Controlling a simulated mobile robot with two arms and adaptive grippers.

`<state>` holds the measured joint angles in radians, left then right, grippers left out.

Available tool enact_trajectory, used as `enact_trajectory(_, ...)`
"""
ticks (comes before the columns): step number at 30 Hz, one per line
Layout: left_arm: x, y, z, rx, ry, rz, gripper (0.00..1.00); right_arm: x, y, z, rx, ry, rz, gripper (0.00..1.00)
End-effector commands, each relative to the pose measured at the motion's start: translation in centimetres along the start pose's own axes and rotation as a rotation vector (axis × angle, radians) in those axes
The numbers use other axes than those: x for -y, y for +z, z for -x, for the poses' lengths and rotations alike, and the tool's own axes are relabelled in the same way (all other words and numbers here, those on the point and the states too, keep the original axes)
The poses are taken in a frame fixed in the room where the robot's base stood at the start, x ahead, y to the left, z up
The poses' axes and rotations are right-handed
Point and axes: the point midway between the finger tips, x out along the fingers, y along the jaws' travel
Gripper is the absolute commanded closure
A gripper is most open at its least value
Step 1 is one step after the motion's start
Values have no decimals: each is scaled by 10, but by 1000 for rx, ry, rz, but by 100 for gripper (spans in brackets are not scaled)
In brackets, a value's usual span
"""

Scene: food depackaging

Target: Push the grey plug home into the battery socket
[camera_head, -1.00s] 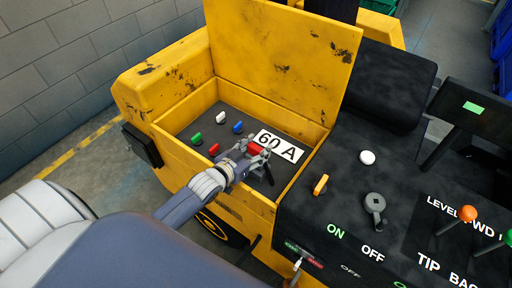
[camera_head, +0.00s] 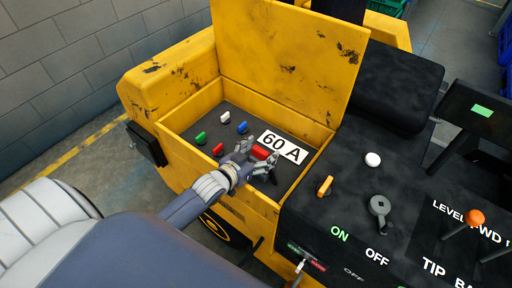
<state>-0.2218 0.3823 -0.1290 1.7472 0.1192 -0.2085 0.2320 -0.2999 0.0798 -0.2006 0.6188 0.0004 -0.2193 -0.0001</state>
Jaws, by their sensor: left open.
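My left gripper (camera_head: 261,152) reaches into the open yellow battery compartment (camera_head: 190,185) from the front left. Its fingers are spread, and I see nothing held between them. A larger red block (camera_head: 260,152) shows between the fingertips, beside the white "60 A" label (camera_head: 283,146). I cannot tell whether the fingers touch it. I cannot make out a grey plug or a battery socket; the hand hides part of the compartment floor. A dark upright piece (camera_head: 272,176) shows just right of the hand. My right gripper is not in view.
Small green (camera_head: 200,138), white (camera_head: 225,117), blue (camera_head: 242,128) and red (camera_head: 218,149) pieces stand on the dark floor. The raised yellow lid (camera_head: 290,60) stands behind. At right, the black console (camera_head: 340,235) carries an orange switch (camera_head: 325,186) and grey rotary knob (camera_head: 380,205).

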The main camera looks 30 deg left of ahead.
Motion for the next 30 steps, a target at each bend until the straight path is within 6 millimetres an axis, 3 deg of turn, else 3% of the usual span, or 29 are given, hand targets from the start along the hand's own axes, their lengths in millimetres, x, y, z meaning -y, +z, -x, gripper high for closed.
enact_trajectory(5,0,0,17,-1,1,0,28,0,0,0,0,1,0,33)
enact_trajectory(19,0,-1,99,-4,0,-1,28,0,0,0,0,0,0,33)
enact_trajectory(30,0,-3,119,-8,0,-1,28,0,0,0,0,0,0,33)
